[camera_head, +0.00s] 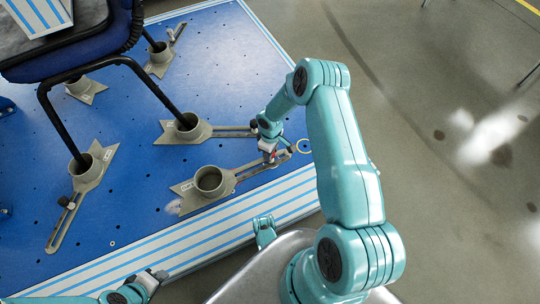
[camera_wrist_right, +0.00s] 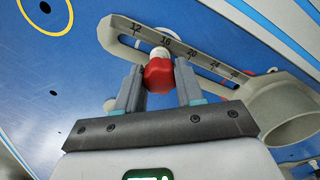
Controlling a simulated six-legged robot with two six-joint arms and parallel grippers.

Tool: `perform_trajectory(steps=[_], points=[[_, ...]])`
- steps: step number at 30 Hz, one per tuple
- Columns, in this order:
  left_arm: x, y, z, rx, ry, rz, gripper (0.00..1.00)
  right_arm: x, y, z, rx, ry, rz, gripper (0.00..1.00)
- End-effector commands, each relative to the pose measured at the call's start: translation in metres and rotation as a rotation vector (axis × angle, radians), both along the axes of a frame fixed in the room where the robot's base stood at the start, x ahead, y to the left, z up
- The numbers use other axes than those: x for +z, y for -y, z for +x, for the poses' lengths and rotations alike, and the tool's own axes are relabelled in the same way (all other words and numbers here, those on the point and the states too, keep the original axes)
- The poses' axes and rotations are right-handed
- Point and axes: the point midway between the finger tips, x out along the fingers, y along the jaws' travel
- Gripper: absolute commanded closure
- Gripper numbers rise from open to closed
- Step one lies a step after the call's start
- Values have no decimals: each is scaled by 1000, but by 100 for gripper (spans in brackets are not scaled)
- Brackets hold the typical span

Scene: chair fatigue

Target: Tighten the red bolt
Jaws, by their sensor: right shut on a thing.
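The red bolt (camera_wrist_right: 158,76) sits at the slotted arm (camera_wrist_right: 205,60) of a grey clamp, which carries number marks. My right gripper (camera_head: 269,156) is over the slotted arm of the front clamp (camera_head: 190,197). In the right wrist view, its two fingers (camera_wrist_right: 158,84) stand on either side of the red bolt and are closed on it. Another bit of red (camera_wrist_right: 235,77) shows behind the slotted arm, partly hidden. My left gripper (camera_head: 153,279) is low at the bottom left of the head view, away from the clamps. Its opening is not clear.
The blue perforated platform (camera_head: 130,205) holds several grey clamps with cups. Chair legs (camera_head: 62,125) stand in some cups, under a dark blue seat (camera_head: 75,52). The front clamp's cup (camera_head: 209,180) is empty. A striped edge borders the platform; bare floor (camera_head: 430,110) lies right.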

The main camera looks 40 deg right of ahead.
Motion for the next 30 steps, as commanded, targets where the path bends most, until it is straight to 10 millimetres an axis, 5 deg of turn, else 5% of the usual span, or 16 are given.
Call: perform_trajectory(steps=[9,17,18,19,30], points=[[0,0,0,0,0,0,70,0,0,0,-318,0,0,94],[0,0,0,0,0,0,70,0,0,0,-350,0,0,94],[0,0,0,0,0,0,70,0,0,0,-349,0,0,50],[0,0,0,0,0,0,70,0,0,0,-349,0,0,40],[0,-1,3,2,11,2,70,0,0,0,-347,0,0,38]])
